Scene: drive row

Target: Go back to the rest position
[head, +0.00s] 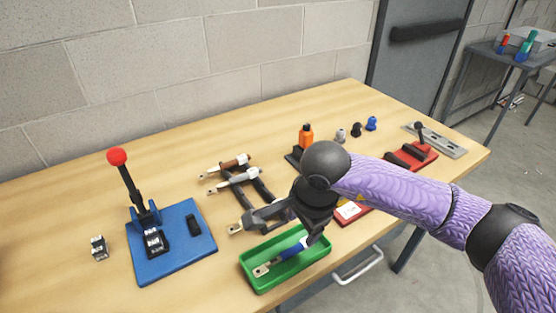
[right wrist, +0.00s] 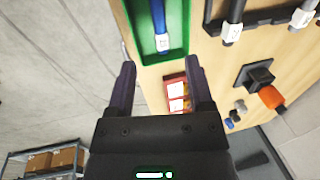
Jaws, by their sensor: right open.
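My right gripper (head: 283,226) hangs over the back edge of the green tray (head: 262,289) in the head view, its jaws apart. In the right wrist view its two fingers (right wrist: 162,75) stand apart with nothing held between them. A blue-handled tool (head: 292,251) with a pale metal end lies in the green tray; it also shows in the right wrist view (right wrist: 160,22). My right arm comes in from the right, above the table, and hides part of the red fixture. My left gripper is not in view.
On the wooden table (head: 80,205) stand a blue-based lever press (head: 180,262), a dark rack (head: 262,188) with tools, an orange-topped bottle (head: 306,135), a red fixture (head: 422,157) and a grey plate (head: 448,143). A block wall is behind; a side table (head: 508,60) stands far right.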

